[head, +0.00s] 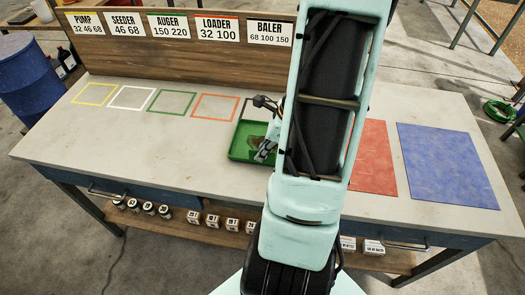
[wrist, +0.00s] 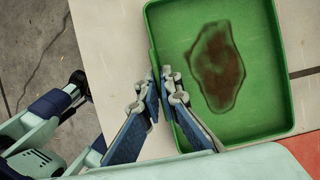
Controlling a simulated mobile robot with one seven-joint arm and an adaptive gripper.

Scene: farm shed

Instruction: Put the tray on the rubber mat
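The green tray (head: 240,150) lies at the middle of the workbench, partly hidden behind my arm. In the wrist view the tray (wrist: 268,70) has raised walls and a dark brown stain on its floor. My gripper (wrist: 160,74) has one finger on each side of the tray's left wall, and the fingers look closed on it. In the head view my gripper (head: 268,148) is at the tray's right part. A red mat (head: 372,162) and a blue mat (head: 440,160) lie flat and empty on the right of the bench. Which is rubber I cannot tell.
The workbench (head: 120,140) is clear at the left, apart from coloured outlines under a labelled backboard (head: 180,50). A blue barrel (head: 35,80) stands at the left. Jars (head: 148,208) and small boxes (head: 232,224) sit on the lower shelf.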

